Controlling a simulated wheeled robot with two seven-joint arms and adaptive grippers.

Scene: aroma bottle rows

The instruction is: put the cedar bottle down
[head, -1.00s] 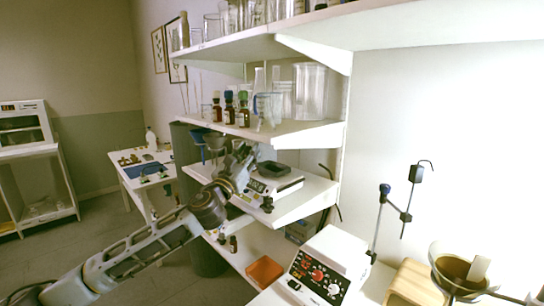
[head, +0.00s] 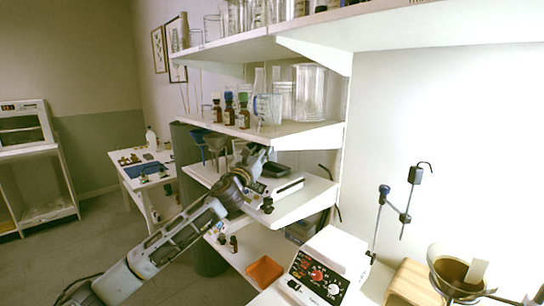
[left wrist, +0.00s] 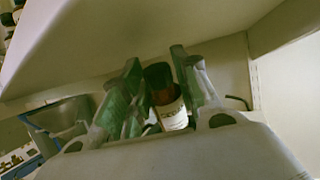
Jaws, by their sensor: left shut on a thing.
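My left gripper (head: 258,156) reaches in under the upper bottle shelf (head: 300,132), above the shelf with the scale. In the left wrist view, its green-padded fingers (left wrist: 158,88) are shut on the cedar bottle (left wrist: 171,108), which has a black cap, brown glass and a white label. The label is too blurred to read fully. The bottle is hard to make out in the head view behind the gripper. My right gripper is not in view.
Brown bottles with dark, blue and green caps (head: 243,112) stand on the upper shelf beside glassware. The scale (head: 280,186) takes up much of the shelf below. A small dark bottle (head: 267,205) is at that shelf's front edge. An orange tray (head: 264,270) lies lower down.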

